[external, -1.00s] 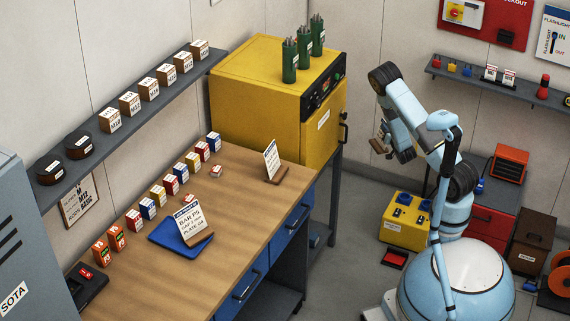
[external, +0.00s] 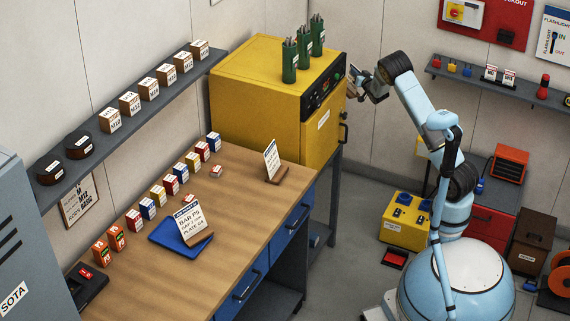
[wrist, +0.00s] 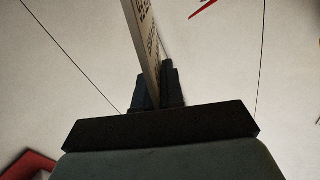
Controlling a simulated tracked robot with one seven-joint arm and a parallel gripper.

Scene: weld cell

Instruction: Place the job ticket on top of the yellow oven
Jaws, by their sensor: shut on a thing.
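My gripper (external: 361,82) is raised just right of the yellow oven (external: 262,82), near the height of its top edge. It is shut on a job ticket, a thin pale card with dark print (wrist: 142,38) seen nearly edge-on between the fingers in the wrist view. In the external view the held ticket is small and partly hidden by the gripper.
Small boxes line the bench's back. A wall shelf (external: 120,130) runs above it.

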